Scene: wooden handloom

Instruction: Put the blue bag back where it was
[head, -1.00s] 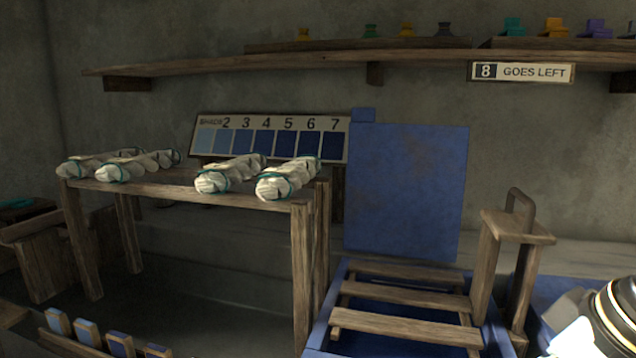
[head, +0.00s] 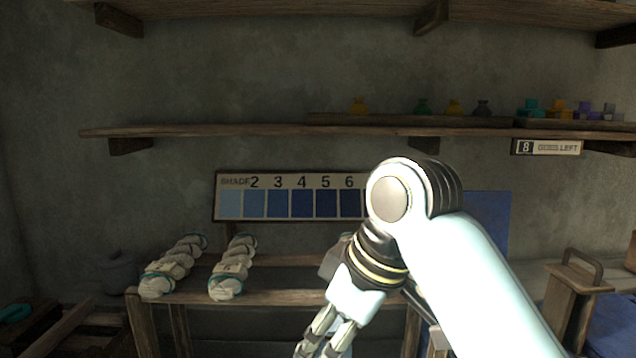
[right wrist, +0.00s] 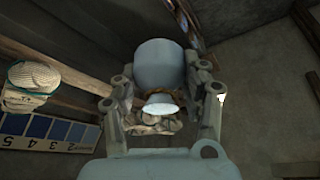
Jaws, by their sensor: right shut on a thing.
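A pale blue bag (right wrist: 160,66) with a narrow neck and a brownish tie sits between the fingers of my right gripper (right wrist: 165,105) in the right wrist view. The right gripper is shut on it. In the head view my right gripper (head: 322,345) points down at the bottom edge, in front of the wooden table (head: 280,298). The bag cannot be clearly made out there. My left gripper is not in view.
Wrapped bundles (head: 172,265) lie on the table; my right arm hides its right part. A shade board (head: 285,182) stands behind. Small coloured bag-like things (head: 423,106) line a wall shelf (head: 270,132). A label (head: 547,147) hangs right. A handled wooden stand (head: 570,290) is at right.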

